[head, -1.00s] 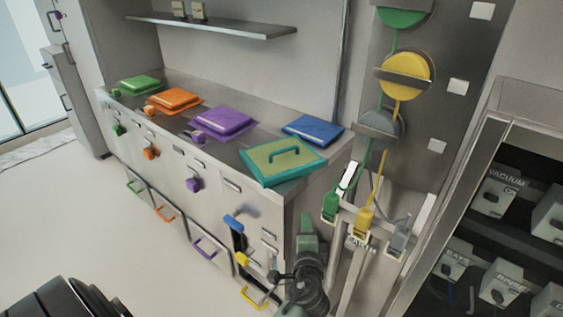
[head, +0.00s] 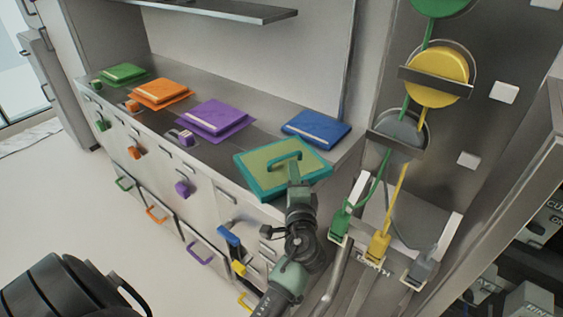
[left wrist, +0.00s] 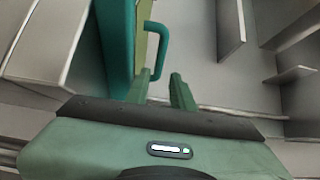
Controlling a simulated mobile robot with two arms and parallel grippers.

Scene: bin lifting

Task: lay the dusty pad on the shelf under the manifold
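The pad (head: 282,168), olive-yellow with a teal rim and a teal handle (head: 285,158) on top, lies flat at the counter's right end. My left gripper (head: 294,178) is at the pad's front right edge, close to the handle. The manifold, with green, yellow (head: 435,76) and grey (head: 398,137) discs and hoses, is on the wall to the right. I cannot make out the shelf under it clearly. My right gripper is out of view.
Green (head: 124,73), orange (head: 161,92), purple (head: 215,115) and blue (head: 317,128) pads lie on the same counter. Green (head: 338,226), yellow (head: 378,246) and grey (head: 419,270) hose connectors hang right of my left arm. A dark cabinet stands at the far right.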

